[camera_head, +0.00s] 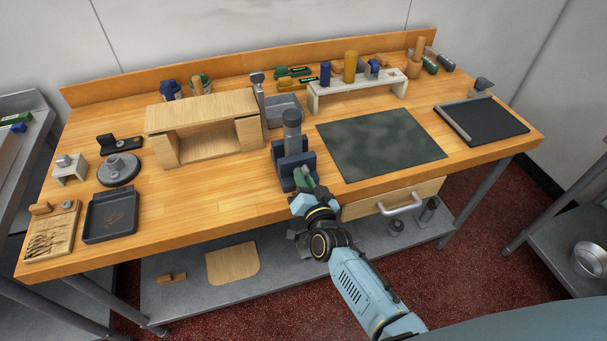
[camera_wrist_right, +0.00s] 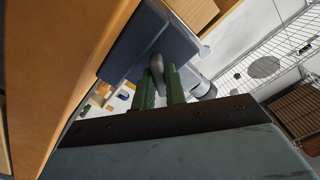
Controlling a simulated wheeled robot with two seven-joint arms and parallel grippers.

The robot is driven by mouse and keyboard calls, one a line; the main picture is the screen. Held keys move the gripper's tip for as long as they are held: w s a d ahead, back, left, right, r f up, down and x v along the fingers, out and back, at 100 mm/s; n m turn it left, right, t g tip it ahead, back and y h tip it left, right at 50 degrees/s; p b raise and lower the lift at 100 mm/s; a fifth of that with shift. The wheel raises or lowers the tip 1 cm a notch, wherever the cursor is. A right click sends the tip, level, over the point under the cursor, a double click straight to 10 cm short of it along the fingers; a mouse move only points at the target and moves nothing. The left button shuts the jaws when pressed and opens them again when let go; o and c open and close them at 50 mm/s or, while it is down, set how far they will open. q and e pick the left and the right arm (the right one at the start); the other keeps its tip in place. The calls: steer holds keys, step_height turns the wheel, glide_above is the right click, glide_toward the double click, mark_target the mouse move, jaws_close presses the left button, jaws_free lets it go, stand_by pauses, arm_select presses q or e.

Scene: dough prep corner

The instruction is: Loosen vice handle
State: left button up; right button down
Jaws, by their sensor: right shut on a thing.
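The vice (camera_head: 283,172) is dark blue and stands at the front edge of the wooden bench, left of the dark green mat. My right gripper (camera_head: 305,184) reaches up to the vice's front from the bench's near side. In the right wrist view, its green fingers (camera_wrist_right: 159,82) are shut on the grey vice handle (camera_wrist_right: 156,63), just in front of the blue vice body (camera_wrist_right: 160,35). The head view hides most of the handle behind the gripper. My left gripper is not in view.
The green mat (camera_head: 380,144) lies right of the vice, and a wooden open box (camera_head: 202,110) stands to its left. A drawer handle (camera_head: 401,203) sticks out below the bench edge, right of my right arm.

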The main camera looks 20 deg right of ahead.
steer(key=n+p, duration=0.1)
steer(key=n, duration=0.4)
steer(key=shift+n, duration=0.3)
stand_by(0.5)
steer(key=c, duration=1.7)
jaws_free()
steer(key=s, duration=0.9)
steer(key=s+p, duration=0.1)
steer(key=s, duration=0.3)
steer(key=shift+s+d, duration=0.25)
